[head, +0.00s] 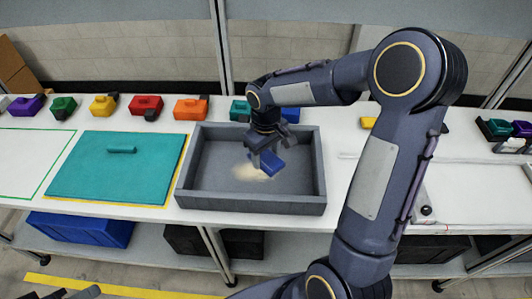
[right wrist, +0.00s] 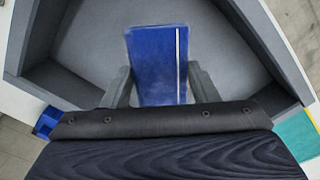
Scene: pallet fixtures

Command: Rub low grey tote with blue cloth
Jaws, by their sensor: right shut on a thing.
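The low grey tote (head: 250,200) stands on the white table, open at the top, and its floor and walls also fill much of the right wrist view (right wrist: 85,45). My right gripper (head: 266,160) is inside the tote, shut on the blue cloth (head: 272,162), a folded block shape. In the right wrist view the cloth (right wrist: 158,62) sits between the two fingers. A pale beige smear (head: 247,173) lies on the tote floor beside the cloth. Whether the cloth touches the floor is hard to tell. Dark tips at the bottom left edge look like my left gripper (head: 72,294); their opening is unclear.
A teal lidded panel (head: 120,165) lies left of the tote. Several coloured small blocks, including a red one (head: 146,106) and an orange one (head: 190,109), line the back. A blue bin (head: 80,229) is on the shelf below. My right arm hides part of the table's right side.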

